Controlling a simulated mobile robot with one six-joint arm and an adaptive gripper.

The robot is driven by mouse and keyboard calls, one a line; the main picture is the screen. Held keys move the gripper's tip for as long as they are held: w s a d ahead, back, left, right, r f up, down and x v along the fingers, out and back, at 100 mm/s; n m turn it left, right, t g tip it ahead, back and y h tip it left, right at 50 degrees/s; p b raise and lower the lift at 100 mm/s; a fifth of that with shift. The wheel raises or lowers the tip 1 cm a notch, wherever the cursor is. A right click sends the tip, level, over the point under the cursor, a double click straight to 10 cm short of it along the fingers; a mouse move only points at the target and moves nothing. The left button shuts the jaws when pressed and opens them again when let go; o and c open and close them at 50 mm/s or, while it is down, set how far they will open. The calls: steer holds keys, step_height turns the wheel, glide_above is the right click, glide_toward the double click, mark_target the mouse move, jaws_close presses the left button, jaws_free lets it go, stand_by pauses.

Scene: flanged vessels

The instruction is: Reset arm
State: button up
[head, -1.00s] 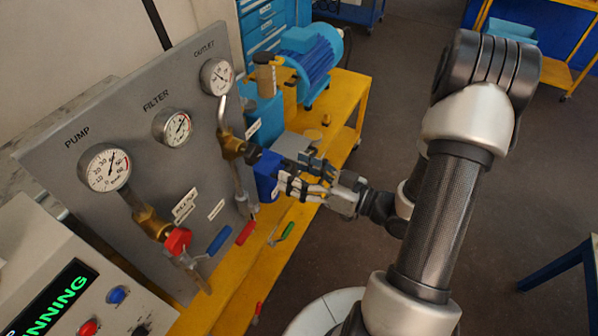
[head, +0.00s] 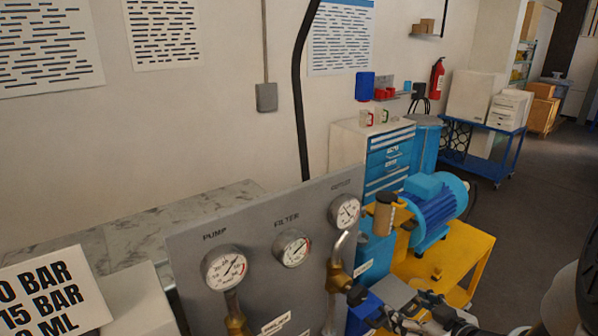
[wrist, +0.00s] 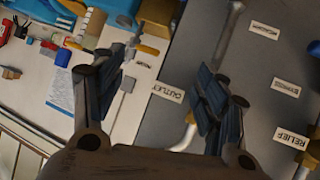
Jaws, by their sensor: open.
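My gripper (head: 400,312) shows at the bottom edge of the head view, cut off in part, beside the brass outlet valve (head: 338,282). In the wrist view my gripper (wrist: 162,88) has its two dark fingers spread well apart, with nothing held between them. Part of my arm shows dark at the lower right of the head view.
The gauge panel (head: 270,230) carries the pump gauge (head: 224,268), filter gauge (head: 292,248) and outlet gauge (head: 344,211). A blue motor (head: 432,205) sits on a yellow bench (head: 470,250). A sign (head: 45,295) stands at lower left. Floor (head: 515,190) is open at right.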

steer(key=s+d+r+m+g+h+b, duration=0.1)
steer(key=s+r+m+g+h, duration=0.15)
steer(key=s+r+h, duration=0.45)
steer(key=s+a+r+m+g+y, duration=0.1)
steer(key=s+a+g+y, duration=0.1)
steer(key=s+a, duration=0.4)
steer(key=s+a+r+m+g+y+b, duration=0.1)
steer(key=s+a+r+g, duration=0.1)
steer(key=s+a, duration=0.4)
steer(key=s, duration=0.5)
steer(key=shift+a+m+y, duration=0.25)
steer(key=shift+m+y, duration=0.1)
steer(key=shift+y, duration=0.05)
steer(key=shift+w+g, duration=0.1)
steer(key=shift+g, duration=0.15)
stand_by(1.7)
